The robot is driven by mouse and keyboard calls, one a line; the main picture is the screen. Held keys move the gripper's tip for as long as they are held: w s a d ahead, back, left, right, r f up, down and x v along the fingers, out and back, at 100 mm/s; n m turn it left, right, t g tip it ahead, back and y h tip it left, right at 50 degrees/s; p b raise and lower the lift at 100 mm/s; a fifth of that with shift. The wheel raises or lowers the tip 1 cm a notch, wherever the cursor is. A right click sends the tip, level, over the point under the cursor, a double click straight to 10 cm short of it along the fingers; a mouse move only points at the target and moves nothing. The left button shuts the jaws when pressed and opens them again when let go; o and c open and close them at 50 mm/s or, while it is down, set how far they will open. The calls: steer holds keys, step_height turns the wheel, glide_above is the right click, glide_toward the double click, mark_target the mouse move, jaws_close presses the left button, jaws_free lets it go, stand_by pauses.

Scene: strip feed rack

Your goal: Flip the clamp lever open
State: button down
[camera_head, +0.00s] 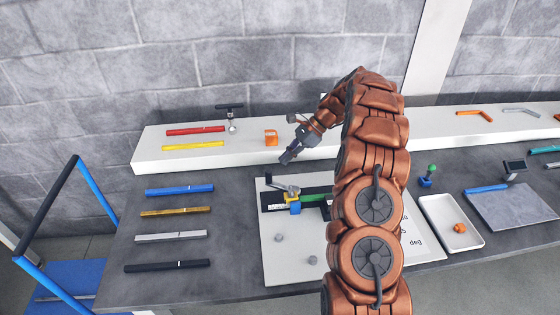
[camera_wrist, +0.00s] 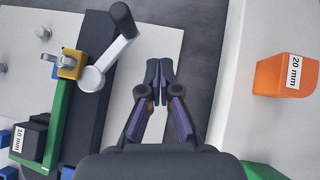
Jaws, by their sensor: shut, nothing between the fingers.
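The clamp lever (camera_wrist: 107,62) is a silver arm with a round pivot and a black knob (camera_wrist: 122,19) at its end. It lies slanted beside a yellow block (camera_wrist: 70,64) on the black and green strip fixture. The lever also shows in the head view (camera_head: 284,188), with the yellow and blue clamp body (camera_head: 294,205) under it. My gripper (camera_wrist: 160,72) is shut and empty, its fingertips together. In the wrist view it is to the right of the lever with a gap between them. In the head view my gripper (camera_head: 287,157) is above and behind the fixture.
The fixture sits on a white board (camera_head: 279,262) with grey pegs. An orange 20 mm block (camera_head: 271,137) stands on the white shelf (camera_head: 155,156) behind. Coloured strips lie at the left. A white tray (camera_head: 432,205) is at the right. My arm hides part of the board.

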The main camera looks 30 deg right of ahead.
steer(key=w+d+r+p, duration=0.1)
steer(key=w+d+r, duration=0.1)
steer(key=d+r, duration=0.3)
steer(key=shift+w+d+r, duration=0.25)
steer(key=shift+d+r, duration=0.1)
steer(key=shift+r, duration=0.45)
stand_by(0.7)
steer(key=s+a+r+n+g+h, duration=0.1)
steer(key=s+a+r+n, duration=0.2)
steer(key=s+a, duration=0.3)
steer(key=s+a+r+n+g+h, duration=0.1)
steer(key=s+a+r+n, duration=0.3)
steer(key=a, duration=0.3)
steer(key=s+a+r+n+h, duration=0.2)
steer(key=s+a+r, duration=0.1)
steer(key=s+a, duration=0.35)
steer(key=s+f+n+h, duration=0.1)
steer(key=s+n, duration=0.2)
steer(key=s, duration=0.6)
steer(key=s+a+f+n+h, duration=0.1)
steer(key=s+f+n+h, duration=0.1)
steer(key=s, duration=0.8)
steer(key=s+a+f+n+h, duration=0.1)
steer(key=s+f+n+h, duration=0.1)
steer(key=s+n, duration=0.3)
steer(key=s, duration=0.4)
steer(key=shift+s+a+g, duration=0.15)
steer(key=shift+s+g, duration=0.15)
steer(key=shift+s, duration=0.05)
